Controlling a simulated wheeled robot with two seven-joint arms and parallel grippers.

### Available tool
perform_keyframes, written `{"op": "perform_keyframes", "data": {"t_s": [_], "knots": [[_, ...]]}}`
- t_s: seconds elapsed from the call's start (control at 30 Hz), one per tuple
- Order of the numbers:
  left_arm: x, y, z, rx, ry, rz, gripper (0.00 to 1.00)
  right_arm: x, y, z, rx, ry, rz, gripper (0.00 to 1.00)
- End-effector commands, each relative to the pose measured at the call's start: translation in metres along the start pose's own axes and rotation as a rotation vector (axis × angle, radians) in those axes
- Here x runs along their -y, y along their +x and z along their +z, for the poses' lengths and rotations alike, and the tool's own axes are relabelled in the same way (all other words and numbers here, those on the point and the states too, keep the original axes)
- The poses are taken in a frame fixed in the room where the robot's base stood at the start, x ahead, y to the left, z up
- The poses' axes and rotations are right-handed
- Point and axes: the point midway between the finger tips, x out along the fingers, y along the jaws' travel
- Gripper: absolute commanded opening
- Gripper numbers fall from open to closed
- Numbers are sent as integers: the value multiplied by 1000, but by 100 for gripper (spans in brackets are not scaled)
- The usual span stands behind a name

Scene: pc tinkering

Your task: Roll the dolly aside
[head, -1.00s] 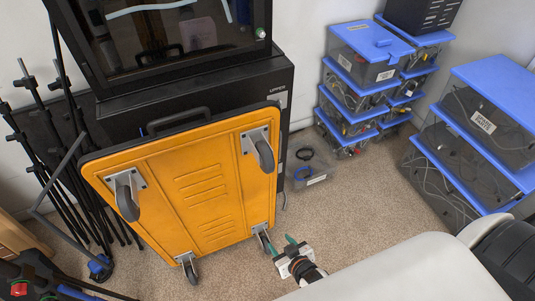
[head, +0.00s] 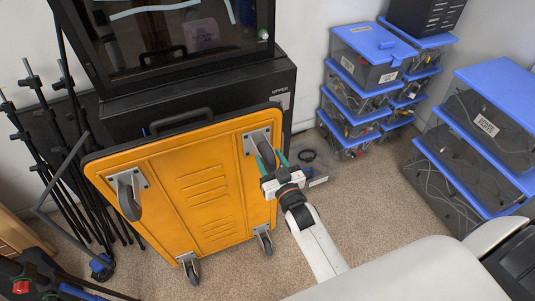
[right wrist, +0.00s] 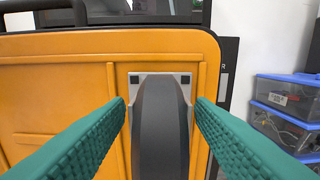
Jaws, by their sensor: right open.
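The orange dolly (head: 200,195) stands on its edge, leaning against the black cabinet, its underside with grey caster wheels facing me. A black handle shows at its top edge. My right gripper (head: 271,162) is open at the dolly's upper right caster (head: 262,150). In the right wrist view the caster wheel (right wrist: 161,130) stands between the two green fingers, with a finger on each side; I cannot tell whether they touch it. The dolly's upper right corner also shows there. My left gripper is not in view.
The black cabinet (head: 200,100) stands behind the dolly. Black tripods (head: 55,150) lean at the left. Clear boxes with blue lids (head: 355,95) are stacked at the back right, and more (head: 480,125) stand at the right. Carpet (head: 380,205) is free at centre right.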

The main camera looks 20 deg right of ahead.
Motion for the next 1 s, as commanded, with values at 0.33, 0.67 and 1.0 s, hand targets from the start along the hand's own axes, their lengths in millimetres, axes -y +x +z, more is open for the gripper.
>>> {"op": "perform_keyframes", "data": {"t_s": [0.33, 0.67, 1.0], "knots": [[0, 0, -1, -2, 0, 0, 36, 0, 22, 0, -1, 0, 0, 49], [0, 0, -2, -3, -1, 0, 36, 0, 21, 0, -1, 0, 0, 25], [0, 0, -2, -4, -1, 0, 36, 1, 21, 0, -1, 0, 0, 0]]}}
